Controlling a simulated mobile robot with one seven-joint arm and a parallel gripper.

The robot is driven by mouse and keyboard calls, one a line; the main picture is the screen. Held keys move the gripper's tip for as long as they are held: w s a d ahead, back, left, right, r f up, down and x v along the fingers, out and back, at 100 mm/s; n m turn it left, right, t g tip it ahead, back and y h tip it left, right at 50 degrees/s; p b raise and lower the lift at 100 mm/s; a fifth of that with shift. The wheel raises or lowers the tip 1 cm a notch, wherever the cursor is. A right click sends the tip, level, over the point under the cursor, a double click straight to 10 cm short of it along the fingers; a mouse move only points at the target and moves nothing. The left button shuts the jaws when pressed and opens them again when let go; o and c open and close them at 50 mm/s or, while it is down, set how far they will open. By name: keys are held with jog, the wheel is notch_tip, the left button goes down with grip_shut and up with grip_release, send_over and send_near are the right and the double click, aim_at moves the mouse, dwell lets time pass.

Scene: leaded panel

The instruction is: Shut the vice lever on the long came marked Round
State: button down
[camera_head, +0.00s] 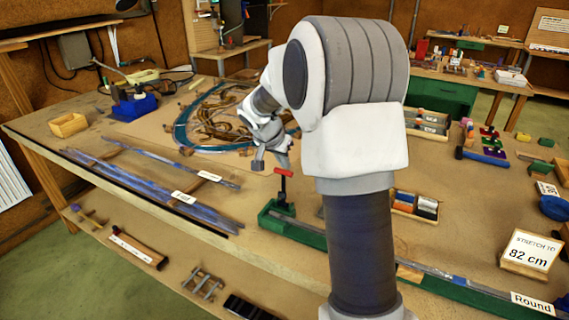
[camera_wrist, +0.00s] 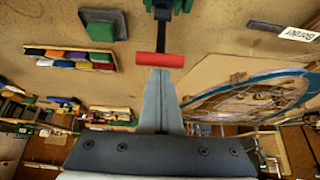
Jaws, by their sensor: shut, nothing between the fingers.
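The vice lever has a red cross handle (camera_head: 284,172) on a black stem and stands upright on a green vice block (camera_head: 268,220) at the near bench edge. A long grey came (camera_head: 305,229) runs from this vice rightward along a green rail, partly hidden behind my arm. A card reading Round (camera_head: 532,303) sits at its right end. My gripper (camera_head: 272,160) is shut and empty, just above and left of the red handle. In the wrist view the shut fingertips (camera_wrist: 160,72) meet the edge of the red handle (camera_wrist: 160,60); I cannot tell whether they touch.
Other cames (camera_head: 130,180) lie on the bench at left. A round leaded panel (camera_head: 205,115) lies behind the gripper. A stand reading "Stretch to 82 cm" (camera_head: 530,250) is at right, and a tray of coloured blocks (camera_head: 415,205) is behind my arm.

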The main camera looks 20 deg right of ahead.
jog(key=shift+s+a+f+b, duration=0.1)
jog(key=shift+s+a+b, duration=0.1)
jog(key=shift+b, duration=0.6)
